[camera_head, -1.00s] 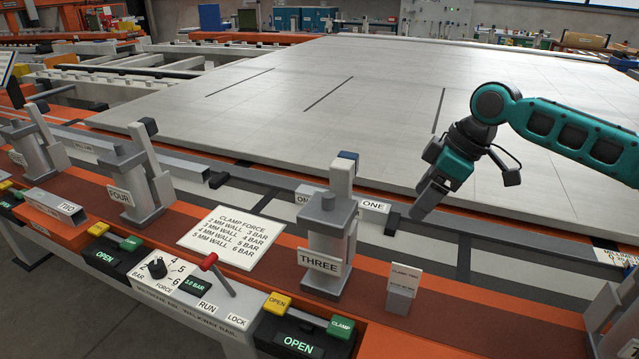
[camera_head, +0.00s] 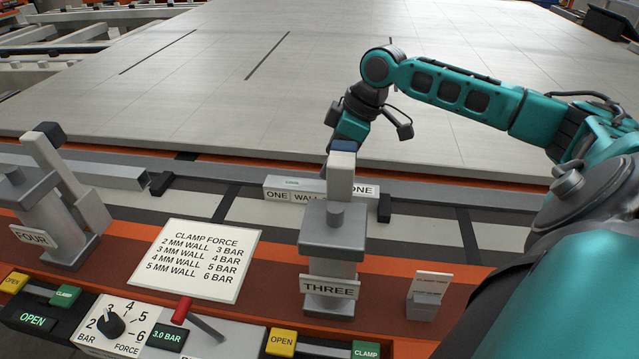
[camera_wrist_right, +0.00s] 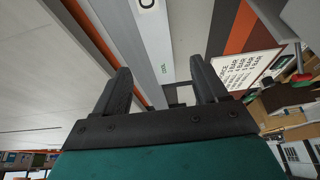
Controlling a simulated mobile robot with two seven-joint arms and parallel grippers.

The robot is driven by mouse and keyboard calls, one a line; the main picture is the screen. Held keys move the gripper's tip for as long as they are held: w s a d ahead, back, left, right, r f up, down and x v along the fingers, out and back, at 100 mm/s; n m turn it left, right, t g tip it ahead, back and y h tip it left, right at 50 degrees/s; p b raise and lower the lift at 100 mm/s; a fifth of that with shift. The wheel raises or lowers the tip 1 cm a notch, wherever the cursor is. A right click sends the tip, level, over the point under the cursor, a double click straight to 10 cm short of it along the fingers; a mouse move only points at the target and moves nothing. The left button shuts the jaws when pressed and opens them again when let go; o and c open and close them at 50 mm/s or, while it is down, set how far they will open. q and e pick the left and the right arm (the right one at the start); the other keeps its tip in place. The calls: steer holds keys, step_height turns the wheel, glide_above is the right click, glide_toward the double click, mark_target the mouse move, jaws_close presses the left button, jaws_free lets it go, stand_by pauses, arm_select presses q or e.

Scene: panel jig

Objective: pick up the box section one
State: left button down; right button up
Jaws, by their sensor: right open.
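Box section one (camera_head: 283,189) is a pale grey bar labelled ONE at both ends of its visible face. It lies along the jig behind clamp three (camera_head: 333,235), whose post covers part of it. In the right wrist view my right gripper (camera_wrist_right: 160,72) is open and empty. The box section (camera_wrist_right: 152,45) shows between its fingers there, apparently not touched. My left gripper is not in view.
A large grey panel (camera_head: 250,70) fills the back. Clamp four (camera_head: 52,195) stands at the left. A clamp force card (camera_head: 208,258), a dial showing 3.0 BAR and a red-handled lever (camera_head: 182,310) are in front. A small tag stand (camera_head: 428,295) is right of clamp three.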

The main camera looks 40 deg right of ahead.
mark_target(321, 186)
steer(key=shift+s+d+b+x, duration=0.1)
steer(key=shift+b+x, duration=0.1)
steer(key=shift+x, duration=1)
steer(key=shift+s+d+b+x, duration=0.15)
steer(key=shift+b+x, duration=0.1)
steer(key=shift+x, duration=0.9)
steer(key=shift+s+d+b+x, duration=0.1)
steer(key=shift+b+x, duration=0.1)
steer(key=shift+x, duration=1)
steer(key=shift+f, duration=0.15)
steer(key=shift+c, duration=0.4)
steer(key=c, duration=1.2)
jaws_close()
